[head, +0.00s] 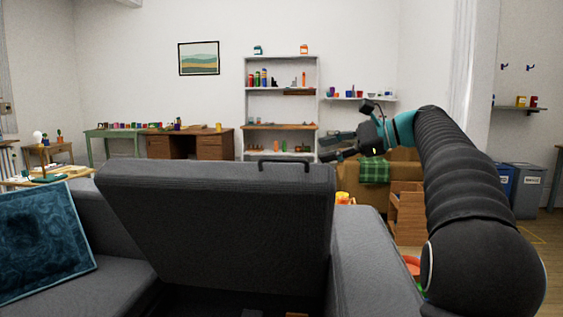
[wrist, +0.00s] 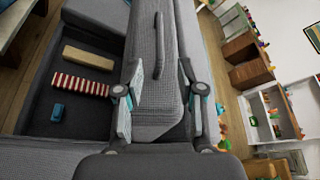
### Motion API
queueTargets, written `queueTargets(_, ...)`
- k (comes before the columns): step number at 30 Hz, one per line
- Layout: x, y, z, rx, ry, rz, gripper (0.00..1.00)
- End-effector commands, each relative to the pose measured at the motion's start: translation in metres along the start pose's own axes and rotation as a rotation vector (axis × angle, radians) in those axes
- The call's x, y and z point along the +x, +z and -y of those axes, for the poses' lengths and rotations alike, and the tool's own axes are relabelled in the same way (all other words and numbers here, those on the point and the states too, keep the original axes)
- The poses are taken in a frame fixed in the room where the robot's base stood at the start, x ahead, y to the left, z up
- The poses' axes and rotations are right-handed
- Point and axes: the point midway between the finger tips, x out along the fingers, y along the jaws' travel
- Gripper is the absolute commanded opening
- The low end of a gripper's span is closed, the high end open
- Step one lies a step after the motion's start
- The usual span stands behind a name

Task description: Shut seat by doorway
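The grey sofa seat (head: 215,220) stands raised like a lid, tilted up over a dark storage space, in the head view. A black bar handle (head: 284,163) sits on its top edge. The handle (wrist: 158,72) also shows in the wrist view, lying between my fingers. My gripper (head: 327,146) is open, just right of and slightly above the handle in the head view. Its fingers straddle the lid's edge in the wrist view; whether they touch it I cannot tell. The open storage space (wrist: 40,130) shows left of the lid in the wrist view.
The storage holds a tan block (wrist: 88,57), a red-and-white striped item (wrist: 80,85) and a blue item (wrist: 57,112). The grey armrest (head: 370,260) is at right. Shelves (head: 281,105) stand behind.

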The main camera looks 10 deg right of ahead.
Motion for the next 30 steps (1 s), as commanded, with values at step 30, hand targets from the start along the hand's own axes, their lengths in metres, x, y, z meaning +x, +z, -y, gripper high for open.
queueTargets(30, 0.128, 0.0, -0.002, -0.002, 0.002, -0.003, 0.38)
